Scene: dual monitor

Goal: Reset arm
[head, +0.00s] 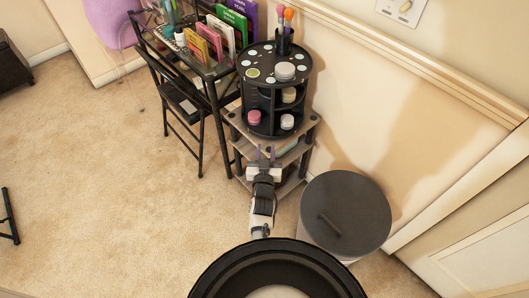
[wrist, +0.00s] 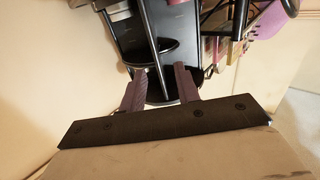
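My gripper (head: 265,152) reaches out in front of the small wooden shelf unit (head: 239,125) in the head view. It is below the black round organizer (head: 273,97), which stands on that unit. In the wrist view, the two purple fingers of my gripper (wrist: 160,82) are spread apart with nothing held between them. The black organizer (wrist: 146,52) shows beyond the fingertips there. I cannot tell the exact gap between the fingers and the shelf unit.
A round bin with a dark lid (head: 346,213) stands close to the right of my arm. A black folding chair (head: 181,104) and a desk with books (head: 231,24) are at the back left. The wall (head: 385,120) bounds the right. Open carpet (head: 100,180) lies to the left.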

